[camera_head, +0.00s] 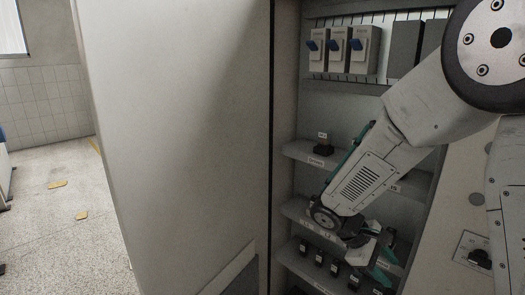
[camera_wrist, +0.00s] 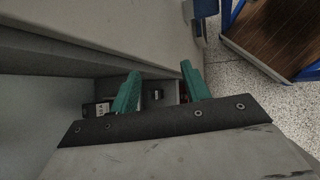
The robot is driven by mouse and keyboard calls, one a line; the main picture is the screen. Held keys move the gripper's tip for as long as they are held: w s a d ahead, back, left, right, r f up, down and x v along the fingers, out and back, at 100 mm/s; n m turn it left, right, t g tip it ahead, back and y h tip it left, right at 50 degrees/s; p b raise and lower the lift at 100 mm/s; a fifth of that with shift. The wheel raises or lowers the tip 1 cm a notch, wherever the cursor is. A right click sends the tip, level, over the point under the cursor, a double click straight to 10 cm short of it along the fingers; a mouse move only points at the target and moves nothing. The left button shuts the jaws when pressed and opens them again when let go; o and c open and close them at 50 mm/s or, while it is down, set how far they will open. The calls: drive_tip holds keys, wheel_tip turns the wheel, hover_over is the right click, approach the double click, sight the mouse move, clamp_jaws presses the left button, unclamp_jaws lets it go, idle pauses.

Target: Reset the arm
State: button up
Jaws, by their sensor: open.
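My gripper (camera_head: 378,268) is at the end of my arm, low in front of the cabinet shelves in the head view. In the wrist view its two green fingers (camera_wrist: 157,92) stand apart with a gap between them. A small dark part shows beyond the gap, and I see nothing gripped. My arm reaches down from the upper right across the open cabinet (camera_head: 310,100).
A large grey panel (camera_head: 180,130) stands left of the shelves. Breakers with blue levers (camera_head: 337,48) sit on the top shelf. A black knob (camera_head: 323,145) is on the middle shelf. Several small black switches (camera_head: 319,257) line the lower shelf. Speckled floor (camera_head: 65,230) is open at left.

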drive_tip(key=s+a+r+m+t+y, duration=0.1)
drive_tip(key=s+r+m+y, duration=0.3)
drive_tip(key=s+r, duration=0.4)
drive_tip(key=s+a+r+m+t+y, duration=0.2)
drive_tip(key=s+r+m+y, duration=0.2)
drive_tip(key=s+r, duration=0.4)
drive_tip(key=s+m, duration=0.1)
drive_tip(key=s, duration=0.4)
drive_tip(key=shift+s+t+y, duration=0.3)
drive_tip(key=shift+t, duration=0.1)
drive_tip(key=shift+o, duration=0.4)
